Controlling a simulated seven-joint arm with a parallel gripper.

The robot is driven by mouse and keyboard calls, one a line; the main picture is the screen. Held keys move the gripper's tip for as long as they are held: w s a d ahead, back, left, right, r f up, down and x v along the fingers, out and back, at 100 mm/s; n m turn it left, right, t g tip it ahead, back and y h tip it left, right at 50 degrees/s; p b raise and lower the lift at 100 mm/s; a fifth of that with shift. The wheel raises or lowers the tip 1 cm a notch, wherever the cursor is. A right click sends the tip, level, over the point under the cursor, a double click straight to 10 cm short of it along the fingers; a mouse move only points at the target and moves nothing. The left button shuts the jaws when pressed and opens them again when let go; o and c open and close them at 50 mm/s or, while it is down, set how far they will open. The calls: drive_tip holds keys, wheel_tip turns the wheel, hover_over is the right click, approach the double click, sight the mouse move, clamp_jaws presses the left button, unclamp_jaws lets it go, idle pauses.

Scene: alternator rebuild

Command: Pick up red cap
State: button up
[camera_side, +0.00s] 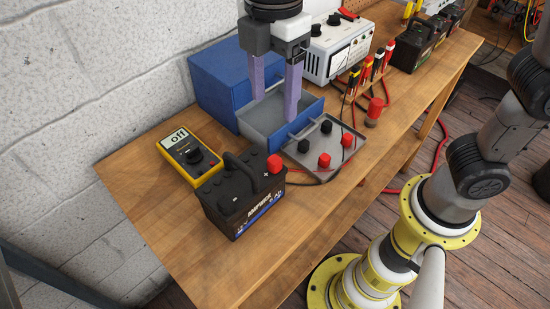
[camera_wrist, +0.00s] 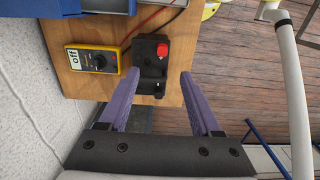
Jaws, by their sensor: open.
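A red cap (camera_side: 274,165) sits on one terminal of the black battery (camera_side: 240,195). The wrist view also shows this red cap (camera_wrist: 162,50) on the battery (camera_wrist: 148,72). Two more red caps, one nearer (camera_side: 325,160) and one farther (camera_side: 347,140), stand on a grey tray (camera_side: 297,158) beside black caps (camera_side: 304,145). My gripper (camera_side: 275,107) is open and empty, with its purple fingers pointing down. In the side view it overlaps the blue bin. In the wrist view the battery shows beyond and between my fingertips (camera_wrist: 160,74), with the red cap apart from them.
A yellow multimeter (camera_side: 190,156) reading "off" lies left of the battery. A blue bin (camera_side: 217,80) with a grey drawer stands behind. A white charger (camera_side: 337,52), screwdrivers (camera_side: 377,62) and a red-handled object (camera_side: 375,110) are farther along. The bench front left is clear.

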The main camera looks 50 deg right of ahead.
hover_over(275, 160)
drive_tip(key=f, duration=0.7)
drive_tip(key=shift+w+d+f, duration=0.15)
drive_tip(key=shift+w+f, duration=0.1)
drive_tip(key=shift+s+f, duration=0.2)
drive_tip(key=shift+f, duration=2.4)
drive_tip(key=c, duration=1)
